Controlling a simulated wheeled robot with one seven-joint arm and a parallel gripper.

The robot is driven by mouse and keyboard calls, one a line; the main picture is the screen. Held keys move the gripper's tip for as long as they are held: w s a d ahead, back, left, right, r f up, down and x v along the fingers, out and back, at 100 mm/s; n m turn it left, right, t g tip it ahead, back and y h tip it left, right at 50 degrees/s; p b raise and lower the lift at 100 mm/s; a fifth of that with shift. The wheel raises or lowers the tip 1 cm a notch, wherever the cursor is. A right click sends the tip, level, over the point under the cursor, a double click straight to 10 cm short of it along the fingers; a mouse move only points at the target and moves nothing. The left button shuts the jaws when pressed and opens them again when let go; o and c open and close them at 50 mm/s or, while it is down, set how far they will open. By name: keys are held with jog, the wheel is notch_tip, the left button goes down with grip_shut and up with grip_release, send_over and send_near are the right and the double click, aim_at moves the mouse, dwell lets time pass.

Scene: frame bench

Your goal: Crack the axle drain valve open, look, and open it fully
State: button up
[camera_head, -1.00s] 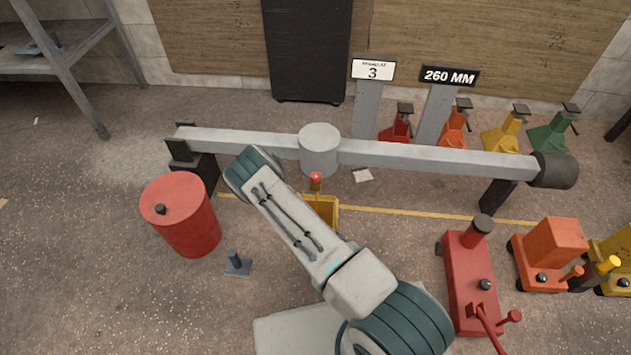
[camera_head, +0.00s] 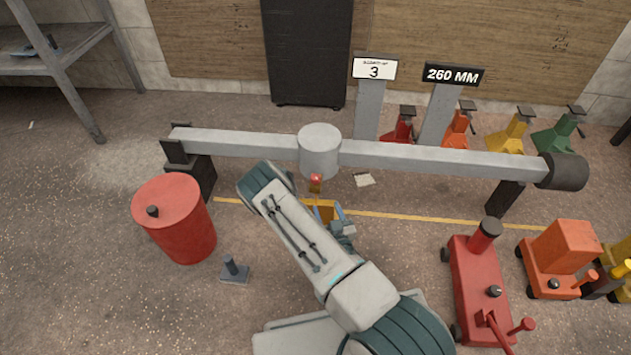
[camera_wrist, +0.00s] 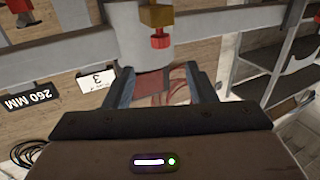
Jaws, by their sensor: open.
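The axle (camera_head: 430,157) is a grey beam across the head view with a round central housing (camera_head: 319,150). The drain valve shows there as a small red knob (camera_head: 315,180) by the housing's lower edge. In the wrist view the valve is a brass block (camera_wrist: 158,15) with a red handle (camera_wrist: 160,40) against the grey housing (camera_wrist: 130,35). My gripper (camera_wrist: 160,88) is open and empty, its two fingers apart, and the valve lies beyond the fingertips. In the head view my gripper (camera_head: 342,222) is partly hidden by my arm, next to a yellow container (camera_head: 322,208).
A red drum (camera_head: 175,220) stands at left, with a small grey block (camera_head: 235,270) beside it. A red floor jack (camera_head: 477,285) and an orange one (camera_head: 558,260) stand at right. Signs reading 3 (camera_head: 374,68) and 260 MM (camera_head: 453,75) stand behind the axle.

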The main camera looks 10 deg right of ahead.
aim_at(317, 183)
jog(key=w+b, duration=0.1)
jog(key=w, duration=0.3)
jog(key=w+b, duration=0.2)
jog(key=w, duration=0.2)
jog(key=w+b, duration=0.1)
jog(key=w, duration=0.3)
jog(key=shift+w+a+b, duration=0.35)
jog(key=shift+a, duration=0.05)
jog(key=shift+w, duration=0.5)
jog(key=c, duration=1)
